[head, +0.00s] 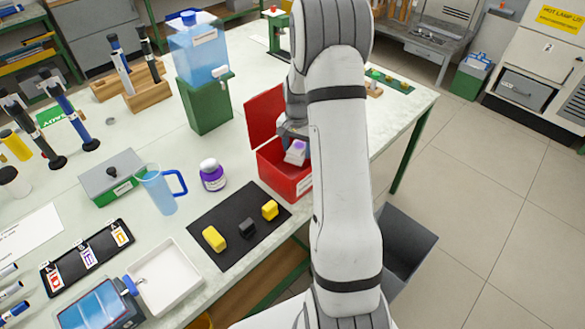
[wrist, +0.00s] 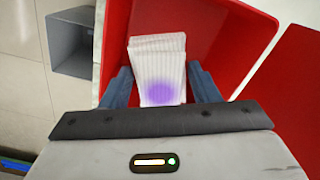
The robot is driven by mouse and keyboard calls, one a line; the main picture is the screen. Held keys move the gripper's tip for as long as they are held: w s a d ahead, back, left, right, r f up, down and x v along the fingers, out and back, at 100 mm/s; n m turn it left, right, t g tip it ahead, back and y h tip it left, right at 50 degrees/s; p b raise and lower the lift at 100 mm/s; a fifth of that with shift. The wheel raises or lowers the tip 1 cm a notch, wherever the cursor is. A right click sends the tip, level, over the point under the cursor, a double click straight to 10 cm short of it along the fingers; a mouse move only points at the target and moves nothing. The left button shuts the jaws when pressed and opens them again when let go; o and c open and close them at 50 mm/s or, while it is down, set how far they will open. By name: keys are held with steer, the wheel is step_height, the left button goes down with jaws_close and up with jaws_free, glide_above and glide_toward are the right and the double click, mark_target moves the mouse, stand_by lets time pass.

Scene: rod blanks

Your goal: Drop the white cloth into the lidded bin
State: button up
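The white cloth (wrist: 157,62) is a folded, ribbed pad with a purple stain. It sits between the two fingers of my gripper (wrist: 161,88), which close on its sides. In the head view the cloth (head: 295,153) is at the mouth of the red lidded bin (head: 287,184), below my gripper (head: 293,135). The bin's red lid (head: 265,115) stands open at its back left. The wrist view shows the red bin's inside (wrist: 225,35) around the cloth. My arm hides the bin's right part in the head view.
A grey open bin (head: 408,245) stands on the floor off the table's edge. A black mat (head: 225,250) with yellow and black blocks lies in front of the red bin. A purple-labelled jar (head: 212,177) and a green-based water dispenser (head: 205,100) stand to its left.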

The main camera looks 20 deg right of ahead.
steer(key=o, duration=0.5)
steer(key=shift+c, duration=0.2)
steer(key=shift+r+b, duration=0.8)
steer(key=shift+r, duration=3.1)
